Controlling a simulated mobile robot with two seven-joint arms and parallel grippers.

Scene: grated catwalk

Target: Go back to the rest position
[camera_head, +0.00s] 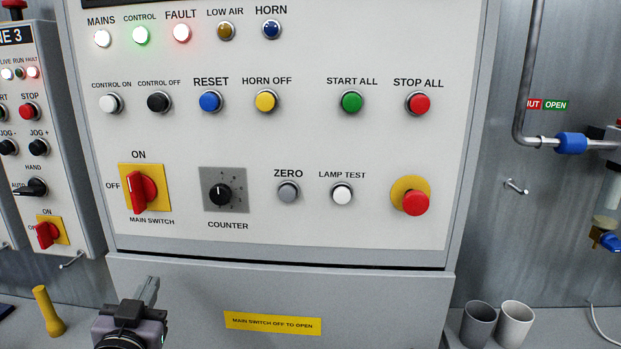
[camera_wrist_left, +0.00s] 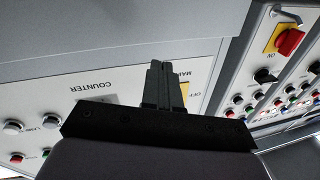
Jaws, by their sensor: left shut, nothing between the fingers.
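My left gripper (camera_head: 148,290) is at the bottom left of the head view, in front of the lower part of the control cabinet (camera_head: 200,285). It also shows in the left wrist view (camera_wrist_left: 158,68), with its two dark fingers together and nothing between them. It looks apart from the panel (camera_head: 300,140), below the red main switch (camera_head: 142,190), whose yellow plate (camera_head: 127,170) surrounds it. The head view shows the mains (camera_head: 102,38), control (camera_head: 141,35) and fault (camera_head: 181,33) lamps bright. My right gripper is not in view.
A smaller control box (camera_head: 70,150) stands at the left. A yellow handle-like object (camera_head: 48,312) is at the lower left. A grey cup (camera_head: 478,324) and a white cup (camera_head: 514,324) stand at the lower right. A pipe with a blue fitting (camera_head: 570,143) runs along the right wall.

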